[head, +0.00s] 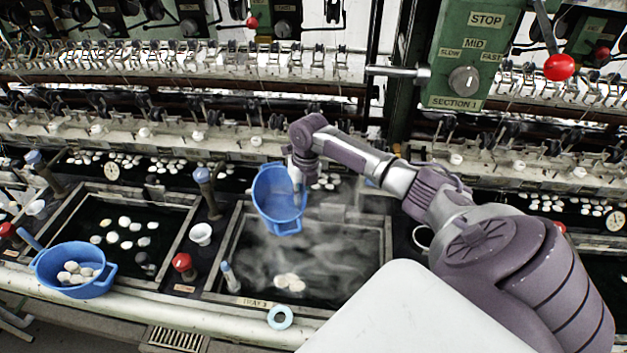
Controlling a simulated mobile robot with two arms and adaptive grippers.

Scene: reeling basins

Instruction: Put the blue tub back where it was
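A blue tub (273,208) hangs tipped on its side above the steaming middle basin (240,228), with its open mouth showing and no cocoons visible inside. My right gripper (297,178) is at the tub's upper right rim and holds it up; the fingers are small and partly hidden. A few white cocoons (289,283) lie in the dark water below the tub. A second blue tub (75,270) with several cocoons in it sits upright on the front ledge at the left. My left gripper is not in view.
The left basin (180,232) holds several floating cocoons. A red knob (184,265), a white cup (201,233), a blue-handled brush (228,276) and a light blue ring (280,317) stand or lie around the basins. Reeling machinery with a green control box (470,60) is behind.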

